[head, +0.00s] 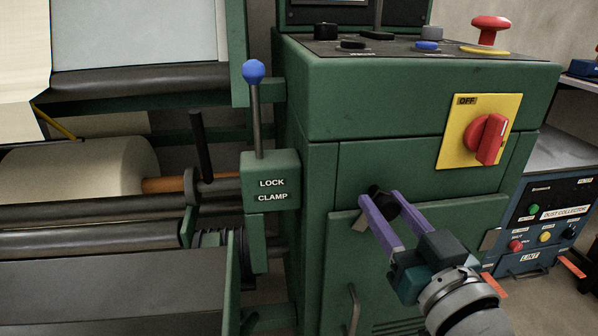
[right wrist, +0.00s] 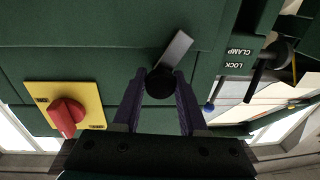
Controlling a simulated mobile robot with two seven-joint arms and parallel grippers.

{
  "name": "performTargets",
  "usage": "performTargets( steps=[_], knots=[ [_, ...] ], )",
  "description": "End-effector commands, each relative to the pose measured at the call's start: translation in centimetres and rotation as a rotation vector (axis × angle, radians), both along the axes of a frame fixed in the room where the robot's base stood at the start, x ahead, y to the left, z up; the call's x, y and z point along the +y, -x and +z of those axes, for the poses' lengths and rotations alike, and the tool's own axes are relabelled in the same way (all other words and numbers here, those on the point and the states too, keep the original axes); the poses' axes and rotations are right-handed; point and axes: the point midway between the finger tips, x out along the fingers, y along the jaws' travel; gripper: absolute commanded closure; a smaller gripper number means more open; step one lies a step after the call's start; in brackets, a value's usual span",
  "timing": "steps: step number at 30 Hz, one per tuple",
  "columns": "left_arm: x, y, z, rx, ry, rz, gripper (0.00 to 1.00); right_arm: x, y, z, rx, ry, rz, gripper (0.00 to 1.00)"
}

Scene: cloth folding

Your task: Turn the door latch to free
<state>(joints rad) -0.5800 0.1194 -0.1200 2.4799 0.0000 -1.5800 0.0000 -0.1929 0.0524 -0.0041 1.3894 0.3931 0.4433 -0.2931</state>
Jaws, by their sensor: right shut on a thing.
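The door latch is a black round knob (head: 385,207) with a flat grey metal tongue (head: 360,219) on the green cabinet front. In the head view the tongue slants down to the left from the knob. My right gripper (head: 380,198), with purple fingers, is shut on the knob. In the right wrist view the knob (right wrist: 160,84) sits between the two fingertips, and the grey tongue (right wrist: 177,48) sticks out past it, slanted. Part of the latch is hidden behind the fingers. My left gripper is not in view.
The lower cabinet door (head: 345,262) has a bar handle (head: 353,308). A red OFF switch (head: 486,138) on a yellow plate is above right. A lock clamp lever with a blue ball (head: 254,72) stands at left. A blue dust collector box (head: 540,225) is at right.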

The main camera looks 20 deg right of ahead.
Motion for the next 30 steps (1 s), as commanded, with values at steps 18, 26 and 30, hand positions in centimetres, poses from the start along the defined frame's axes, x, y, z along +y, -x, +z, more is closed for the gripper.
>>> performTargets(
  steps=[18, 26, 30],
  knots=[
    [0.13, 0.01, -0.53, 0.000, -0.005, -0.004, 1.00, 0.10, -0.02, -0.10, -0.135, -0.570, 0.002, 1.00],
    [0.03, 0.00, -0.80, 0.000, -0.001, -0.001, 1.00, 0.10, -0.02, -0.05, -0.191, -0.793, 0.001, 1.00],
    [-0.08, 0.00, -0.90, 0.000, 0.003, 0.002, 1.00, 0.10, -0.03, -0.02, -0.215, -0.891, 0.002, 1.00]
  ],
)
